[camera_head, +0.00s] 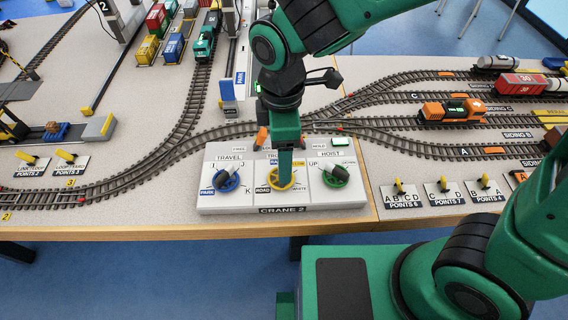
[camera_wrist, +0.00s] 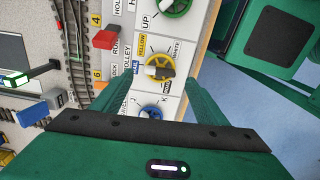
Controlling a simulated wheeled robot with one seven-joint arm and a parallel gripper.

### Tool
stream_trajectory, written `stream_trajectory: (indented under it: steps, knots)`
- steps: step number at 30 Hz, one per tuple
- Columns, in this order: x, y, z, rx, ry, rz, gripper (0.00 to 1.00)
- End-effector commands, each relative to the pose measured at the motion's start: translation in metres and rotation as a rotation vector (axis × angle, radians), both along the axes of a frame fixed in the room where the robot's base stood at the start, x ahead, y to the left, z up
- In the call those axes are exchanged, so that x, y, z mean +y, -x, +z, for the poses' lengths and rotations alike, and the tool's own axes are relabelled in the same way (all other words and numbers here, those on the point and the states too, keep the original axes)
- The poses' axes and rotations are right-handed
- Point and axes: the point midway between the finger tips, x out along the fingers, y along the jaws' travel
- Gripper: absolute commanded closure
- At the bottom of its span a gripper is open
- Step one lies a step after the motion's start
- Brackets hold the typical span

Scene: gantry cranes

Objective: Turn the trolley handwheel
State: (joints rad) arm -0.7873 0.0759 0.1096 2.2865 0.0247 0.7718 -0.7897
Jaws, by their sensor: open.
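The trolley handwheel is a yellow ring with a grey bar knob (camera_wrist: 158,66), in the middle of the white CRANE 2 panel (camera_head: 210,209). In the head view, my gripper hides part of the yellow handwheel (camera_head: 273,183). In the wrist view, labels around it include YELLOW and WHITE. My gripper (camera_head: 285,172) points down over the middle of the panel. In the wrist view its two fingers (camera_wrist: 158,82) are apart with nothing held, one to each side of the yellow wheel. I cannot tell how high the fingertips are above it.
The blue TRAVEL handwheel (camera_head: 226,180) and green HOIST handwheel (camera_head: 336,176) stand close on either side. Tracks with an orange locomotive (camera_head: 452,109) run behind. The table's front edge (camera_head: 150,232) is just before the panel.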

Motion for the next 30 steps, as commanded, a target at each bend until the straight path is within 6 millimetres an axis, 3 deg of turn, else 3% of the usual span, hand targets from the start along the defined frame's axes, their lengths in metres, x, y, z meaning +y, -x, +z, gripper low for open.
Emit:
stream_trajectory:
  steps: [3,9,23,28,30]
  knots:
    - [0.0,0.001,-0.022,0.003,0.003,0.0,0.33]
    - [0.0,0.0,-0.047,0.002,0.002,-0.001,0.33]
    - [0.0,0.0,-0.058,-0.001,0.0,-0.002,0.33]
    - [0.0,0.0,-0.058,-0.001,0.0,-0.002,0.73]
    - [0.0,0.0,-0.057,-0.001,0.0,-0.002,0.74]
